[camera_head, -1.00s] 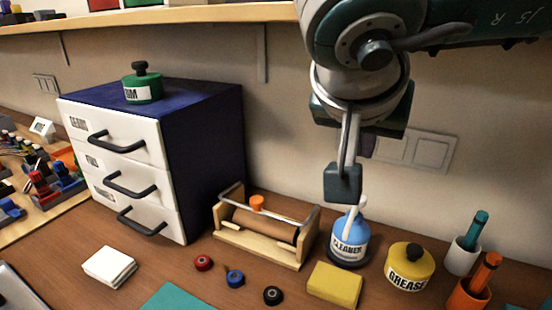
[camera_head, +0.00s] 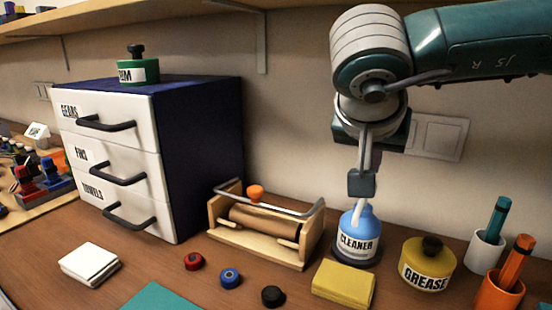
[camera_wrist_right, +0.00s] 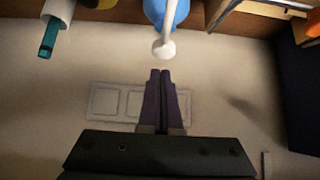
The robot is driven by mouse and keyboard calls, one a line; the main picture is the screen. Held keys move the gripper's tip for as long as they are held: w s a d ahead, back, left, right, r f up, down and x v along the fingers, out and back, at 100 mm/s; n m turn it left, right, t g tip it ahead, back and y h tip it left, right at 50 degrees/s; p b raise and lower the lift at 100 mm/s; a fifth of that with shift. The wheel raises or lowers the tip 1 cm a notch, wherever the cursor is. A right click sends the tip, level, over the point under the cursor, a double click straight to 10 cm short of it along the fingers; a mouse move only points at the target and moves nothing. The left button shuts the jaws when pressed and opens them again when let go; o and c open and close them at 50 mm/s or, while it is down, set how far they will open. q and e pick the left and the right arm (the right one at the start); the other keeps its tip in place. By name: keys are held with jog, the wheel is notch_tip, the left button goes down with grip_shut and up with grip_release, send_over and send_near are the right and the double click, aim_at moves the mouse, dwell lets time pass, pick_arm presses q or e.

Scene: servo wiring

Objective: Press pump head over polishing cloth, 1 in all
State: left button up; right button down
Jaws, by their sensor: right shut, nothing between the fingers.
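The blue bottle labelled CLEANER (camera_head: 356,243) stands upright on a dark round base. Its white pump head (camera_head: 357,215) shows just under my right gripper (camera_head: 361,190), which points down, shut and empty. In the right wrist view the shut fingertips (camera_wrist_right: 160,72) are close to the white pump head (camera_wrist_right: 165,48); a small gap shows between them, and part of the blue bottle (camera_wrist_right: 160,10) is in view. A folded yellow cloth (camera_head: 343,285), perhaps the polishing cloth, lies in front of the bottle. My left gripper is not in view.
A yellow GREASE pot (camera_head: 427,265) and holders with teal (camera_head: 496,220) and orange (camera_head: 514,262) markers stand right of the bottle. A wooden roll holder (camera_head: 266,225) stands left. A white folded stack (camera_head: 90,262) lies before the drawer cabinet (camera_head: 200,150).

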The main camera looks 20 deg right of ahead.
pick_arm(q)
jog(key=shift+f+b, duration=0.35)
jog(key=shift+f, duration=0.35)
pick_arm(e)
jog(key=shift+f, duration=0.9)
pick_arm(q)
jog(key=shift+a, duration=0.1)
pick_arm(e)
notch_tip(320, 180, down, 2)
jog(key=shift+f+b, duration=0.1)
jog(key=shift+b, duration=0.85)
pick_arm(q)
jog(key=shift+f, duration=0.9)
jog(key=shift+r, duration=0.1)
pick_arm(e)
jog(key=shift+r, duration=0.2)
notch_tip(320, 180, up, 4)
jog(key=p, duration=0.3)
jog(key=shift+w+r, duration=0.1)
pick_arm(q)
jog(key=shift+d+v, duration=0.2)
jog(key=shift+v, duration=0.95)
pick_arm(e)
jog(key=v, duration=1)
